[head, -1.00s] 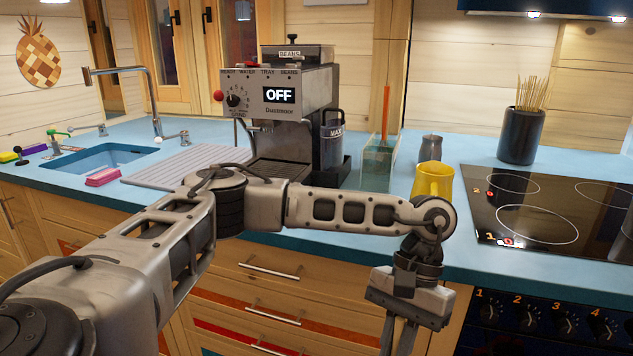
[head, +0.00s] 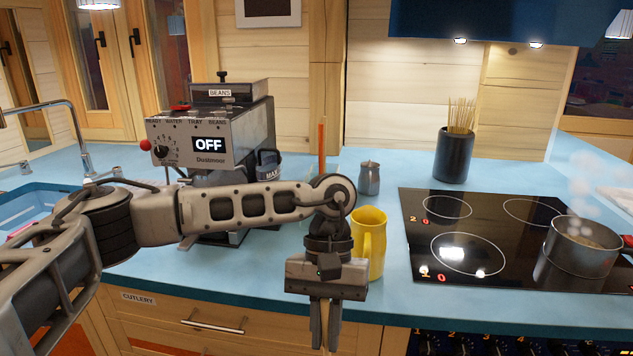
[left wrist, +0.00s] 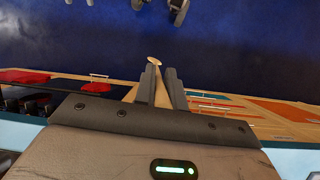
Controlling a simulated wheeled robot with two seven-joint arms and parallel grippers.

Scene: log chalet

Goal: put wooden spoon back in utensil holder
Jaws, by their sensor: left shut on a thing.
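My left gripper (head: 325,338) hangs in front of the counter's front edge, fingers pointing down. It is shut on a thin, pale wooden piece, which looks like the wooden spoon (left wrist: 161,92). In the left wrist view it runs between the fingers, and a small pale oval end (left wrist: 155,62) shows beyond the tips. A dark cylindrical holder (head: 454,158) with several thin pale sticks stands upright at the back of the counter, behind the hob. It is well to the right of and beyond my gripper. My right gripper is not in view.
A yellow mug (head: 371,245) stands just behind my left wrist. A small grey shaker (head: 369,178) and an upright orange stick (head: 322,150) are behind it. The coffee machine (head: 245,125) is at left. A steaming pot (head: 583,248) sits on the black hob (head: 520,245).

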